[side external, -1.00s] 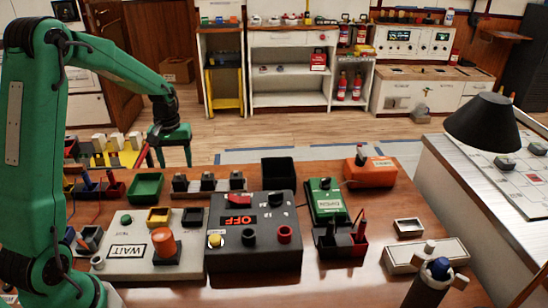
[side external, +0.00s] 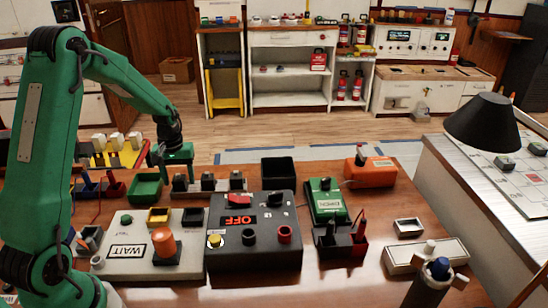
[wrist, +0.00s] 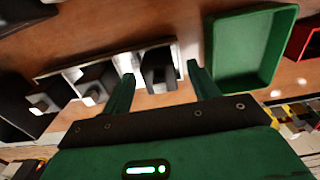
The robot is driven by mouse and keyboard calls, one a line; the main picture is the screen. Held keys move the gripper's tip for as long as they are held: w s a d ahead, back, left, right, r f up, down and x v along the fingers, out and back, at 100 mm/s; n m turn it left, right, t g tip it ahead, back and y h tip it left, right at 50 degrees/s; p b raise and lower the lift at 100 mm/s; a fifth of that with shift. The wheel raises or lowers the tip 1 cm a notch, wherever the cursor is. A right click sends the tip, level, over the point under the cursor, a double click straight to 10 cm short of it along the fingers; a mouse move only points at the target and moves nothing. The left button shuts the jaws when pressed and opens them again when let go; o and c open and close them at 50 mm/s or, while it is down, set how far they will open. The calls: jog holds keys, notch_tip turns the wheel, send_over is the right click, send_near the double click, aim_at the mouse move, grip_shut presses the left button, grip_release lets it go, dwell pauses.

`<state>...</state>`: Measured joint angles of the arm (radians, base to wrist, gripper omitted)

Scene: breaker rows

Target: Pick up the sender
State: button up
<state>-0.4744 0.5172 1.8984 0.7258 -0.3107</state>
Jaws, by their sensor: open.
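No thing bears a readable name of sender, so I cannot tell for sure which one it is. Three small dark blocks stand in a row on a pale strip on the wooden table; the wrist view shows the near one (wrist: 158,68), the middle one (wrist: 97,82) and another (wrist: 42,100). My gripper (wrist: 163,80) is open, with its green fingers on either side of the near block, apart from it as far as I can see. In the side view my gripper (side external: 177,170) is over the row's left end, partly covering the left block.
A green open tray (side external: 146,188) lies left of the row. A black control box (side external: 252,240), a white WAIT panel (side external: 127,266), a green device (side external: 325,200), an orange box (side external: 372,172) and a black bin (side external: 278,171) stand around.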

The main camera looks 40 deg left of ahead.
aim_at(178, 174)
dwell(0.4)
jog(key=c, duration=1.1)
jog(key=shift+r, duration=0.1)
jog(key=shift+r, duration=0.4)
notch_tip(178, 174, up, 3)
jog(key=shift+r, duration=0.1)
jog(key=d+r, duration=0.2)
jog(key=d, duration=0.2)
jog(key=d+r, duration=0.2)
jog(key=d, duration=0.1)
jog(key=d+r, duration=0.3)
jog(key=d, duration=0.1)
jog(key=shift+s+d, duration=0.3)
jog(key=shift+s, duration=0.05)
jog(key=shift+f, duration=0.1)
